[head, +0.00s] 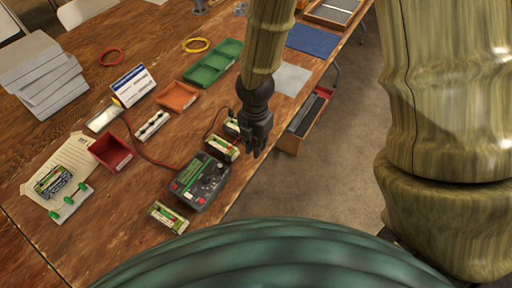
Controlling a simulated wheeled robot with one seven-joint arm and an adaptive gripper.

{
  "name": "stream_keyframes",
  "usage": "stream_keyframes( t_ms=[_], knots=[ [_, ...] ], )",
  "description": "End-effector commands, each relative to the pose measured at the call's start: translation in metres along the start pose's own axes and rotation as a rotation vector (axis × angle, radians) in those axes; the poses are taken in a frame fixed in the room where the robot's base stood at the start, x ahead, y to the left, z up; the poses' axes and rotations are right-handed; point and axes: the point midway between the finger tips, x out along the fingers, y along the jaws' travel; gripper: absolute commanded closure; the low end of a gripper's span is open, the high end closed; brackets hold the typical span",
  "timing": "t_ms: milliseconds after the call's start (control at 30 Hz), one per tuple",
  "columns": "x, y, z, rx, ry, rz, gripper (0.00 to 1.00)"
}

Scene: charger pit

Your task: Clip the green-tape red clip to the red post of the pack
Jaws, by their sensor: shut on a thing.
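My black gripper (257,150) hangs fingers-down at the table's front edge, right of the charger. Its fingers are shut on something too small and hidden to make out. The dark charger (211,183) has a green panel and red parts. A small pack (221,148) lies just behind it, left of my gripper, and another pack (231,127) is partly behind my gripper. A third pack (168,217) lies in front of the charger. A red lead (138,147) runs left from the charger area. I cannot tell the green-tape red clip or a red post.
A red tray (110,151), an orange tray (177,96) and a green tray (213,62) lie farther left and back. A white-and-blue card (132,85) stands on the table. A dark-filled open drawer or box (303,120) is right of my gripper, beyond the table edge.

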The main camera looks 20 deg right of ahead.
Motion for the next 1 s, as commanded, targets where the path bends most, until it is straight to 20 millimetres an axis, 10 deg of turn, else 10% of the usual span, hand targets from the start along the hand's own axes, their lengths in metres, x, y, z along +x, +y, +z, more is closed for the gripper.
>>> stream_keyframes(
  t_ms=[1000],
  knots=[
    [-0.002, 0.021, -0.062, -0.257, -0.005, -0.001, 1.0]
  ],
)
